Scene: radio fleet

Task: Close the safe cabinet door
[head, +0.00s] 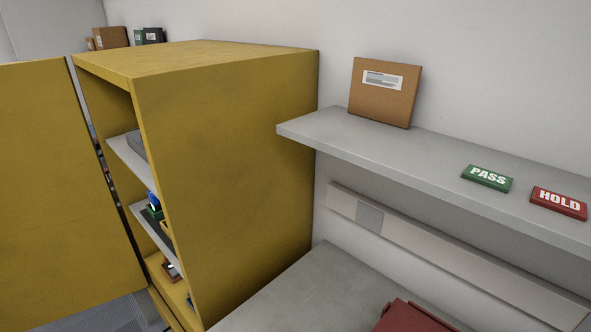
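The yellow safe cabinet (230,150) stands against the wall in the left half of the head view. Its yellow door (65,190) is swung wide open at the far left. The door's left and lower parts run out of the picture. Through the opening I see grey shelves (135,158) with several small items on them, partly hidden by the cabinet's side. My gripper is not in view.
A grey wall shelf (420,145) right of the cabinet holds a cardboard box (385,98), a green PASS sign (487,178) and a red HOLD sign (559,202). Below is a grey worktop (310,295) with a red object (412,318). Boxes (110,37) stand behind the cabinet.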

